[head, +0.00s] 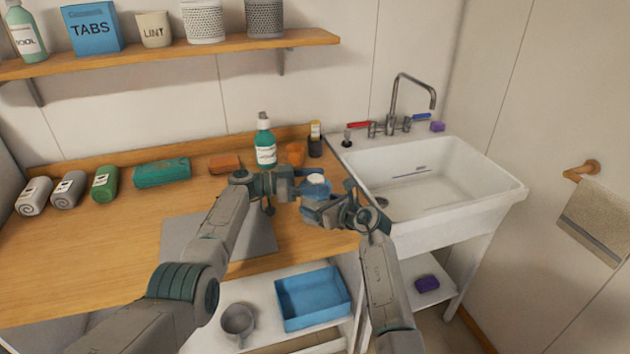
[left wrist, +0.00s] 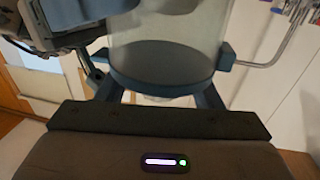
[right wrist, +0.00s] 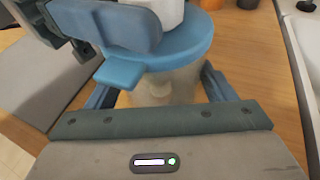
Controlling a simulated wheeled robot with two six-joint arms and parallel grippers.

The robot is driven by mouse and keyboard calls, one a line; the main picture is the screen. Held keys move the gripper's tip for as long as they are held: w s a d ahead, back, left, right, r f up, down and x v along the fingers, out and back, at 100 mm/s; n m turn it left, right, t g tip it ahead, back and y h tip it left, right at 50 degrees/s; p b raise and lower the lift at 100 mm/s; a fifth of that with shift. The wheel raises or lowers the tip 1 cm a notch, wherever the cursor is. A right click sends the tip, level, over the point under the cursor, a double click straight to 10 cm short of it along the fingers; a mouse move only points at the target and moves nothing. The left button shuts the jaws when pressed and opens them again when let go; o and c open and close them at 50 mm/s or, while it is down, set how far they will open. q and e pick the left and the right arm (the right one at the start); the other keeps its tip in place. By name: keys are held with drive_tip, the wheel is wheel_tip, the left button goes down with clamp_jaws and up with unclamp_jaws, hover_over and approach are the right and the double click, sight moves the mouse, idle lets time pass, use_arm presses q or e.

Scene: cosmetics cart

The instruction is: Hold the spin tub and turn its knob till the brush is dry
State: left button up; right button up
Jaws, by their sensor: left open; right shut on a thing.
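The spin tub (head: 316,190) has a blue lid (right wrist: 185,48) with a white knob (right wrist: 155,8) on top and a clear body. It stands upright near the sink end of the counter. My right gripper (head: 328,203) is shut on the tub's clear body, below the lid. My left gripper (head: 299,184) is open at the tub's upper part. In the right wrist view a left finger crosses beside the knob. A pale shape shows dimly inside the tub; I cannot make out the brush clearly.
A green pump bottle (head: 265,145), an orange item (head: 295,154) and a dark bottle (head: 315,140) stand behind the tub. A grey mat (head: 180,240) lies left. The white sink (head: 440,180) is close on the right. A blue tray (head: 313,297) sits on the shelf below.

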use_arm(q)
drive_tip(key=s+a, duration=0.1)
drive_tip(key=a, duration=1.1)
drive_tip(key=shift+s, duration=0.35)
drive_tip(key=s+d+n+t+y, duration=0.5)
drive_tip(key=s+n+t+y, duration=0.3)
drive_tip(key=t, duration=0.4)
drive_tip(key=shift+n+h, duration=0.4)
drive_tip(key=shift+n, duration=0.2)
drive_tip(key=x, duration=1.2)
drive_tip(key=shift+f, duration=0.15)
drive_tip(key=c, duration=1)
